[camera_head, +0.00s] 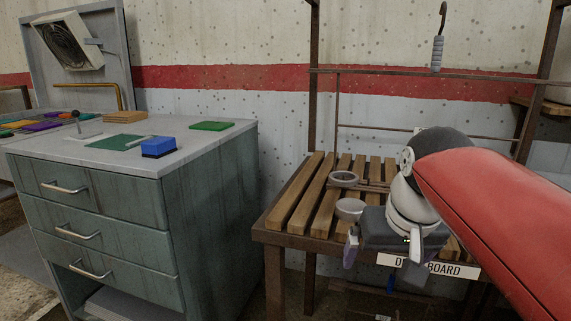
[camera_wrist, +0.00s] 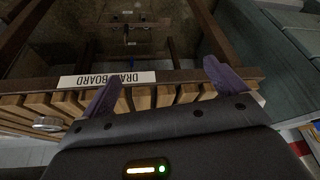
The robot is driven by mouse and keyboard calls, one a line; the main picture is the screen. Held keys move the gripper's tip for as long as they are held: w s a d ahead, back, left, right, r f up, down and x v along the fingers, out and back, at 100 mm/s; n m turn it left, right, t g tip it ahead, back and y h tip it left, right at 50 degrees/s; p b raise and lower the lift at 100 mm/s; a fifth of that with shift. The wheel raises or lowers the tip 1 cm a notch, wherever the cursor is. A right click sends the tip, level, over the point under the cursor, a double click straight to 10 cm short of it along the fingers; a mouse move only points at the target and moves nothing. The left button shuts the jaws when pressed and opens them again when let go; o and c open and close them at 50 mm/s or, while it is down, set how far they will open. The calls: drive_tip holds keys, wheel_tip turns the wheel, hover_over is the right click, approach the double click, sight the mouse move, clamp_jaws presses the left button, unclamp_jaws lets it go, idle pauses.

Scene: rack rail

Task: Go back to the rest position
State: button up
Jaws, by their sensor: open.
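My gripper (camera_head: 372,256) is at the front edge of the slatted wooden rack (camera_head: 309,196), above its front rail in the head view. In the wrist view my gripper (camera_wrist: 158,86) shows two purple fingers spread wide apart with nothing between them. A white sign with black letters (camera_wrist: 107,79) is on the rack's front rail beyond the fingers. In the head view the same sign (camera_head: 455,268) is partly covered by my gripper. My red arm reaches in from the right and hides the rack's right part.
Two small round bowls, one farther back (camera_head: 344,179) and one nearer (camera_head: 349,209), are on the slats. A hook with a grey grip (camera_head: 437,52) hangs above. A green drawer cabinet (camera_head: 210,200) stands left, carrying a blue block (camera_head: 158,147) and a green sheet (camera_head: 211,126).

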drive_tip(key=s+f+t, duration=0.1)
drive_tip(key=s+f, duration=1)
drive_tip(key=f, duration=0.2)
drive_tip(key=shift+a, duration=0.25)
